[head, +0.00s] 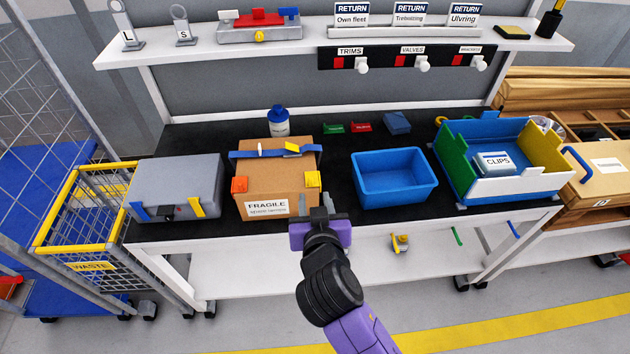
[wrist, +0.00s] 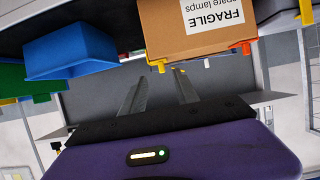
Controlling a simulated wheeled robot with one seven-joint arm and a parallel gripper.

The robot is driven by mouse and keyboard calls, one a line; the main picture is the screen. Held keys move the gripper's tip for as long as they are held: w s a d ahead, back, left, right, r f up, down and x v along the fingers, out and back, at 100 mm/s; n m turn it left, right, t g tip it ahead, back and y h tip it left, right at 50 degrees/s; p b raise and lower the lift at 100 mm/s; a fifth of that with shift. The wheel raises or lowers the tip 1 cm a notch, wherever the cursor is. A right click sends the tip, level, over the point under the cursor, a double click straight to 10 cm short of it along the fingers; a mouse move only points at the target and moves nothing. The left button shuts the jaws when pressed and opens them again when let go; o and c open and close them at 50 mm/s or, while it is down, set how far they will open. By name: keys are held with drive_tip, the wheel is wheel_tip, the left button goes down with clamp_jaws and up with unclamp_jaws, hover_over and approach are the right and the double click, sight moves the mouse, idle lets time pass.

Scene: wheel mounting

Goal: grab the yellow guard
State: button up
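The yellow guard (head: 312,179) sits on the front right corner of a cardboard box (head: 272,188) labelled FRAGILE. In the upside-down wrist view the guard (wrist: 158,66) shows at the box's lower left edge, just beyond the fingertips. My gripper (head: 322,212) is just in front of and slightly below that corner in the head view. In the wrist view its two grey fingers (wrist: 160,75) are apart with nothing visible between them. An orange guard (head: 239,184) is on the box's front left corner; it also shows in the wrist view (wrist: 245,47).
A blue strap (head: 262,153) with a yellow piece crosses the box top. A grey case (head: 175,188) stands left of the box, an empty blue bin (head: 394,178) to the right. Black bench top (head: 338,185) is bare between box and bin. A shelf (head: 300,55) hangs above.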

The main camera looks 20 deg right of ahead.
sight(311, 181)
drive_tip(key=x, duration=0.2)
drive_tip(key=p+x, duration=0.1)
drive_tip(key=x, duration=0.3)
drive_tip(key=shift+w+r+p, duration=0.25)
drive_tip(key=shift+w+p, duration=0.15)
drive_tip(key=shift+w, duration=0.1)
clamp_jaws()
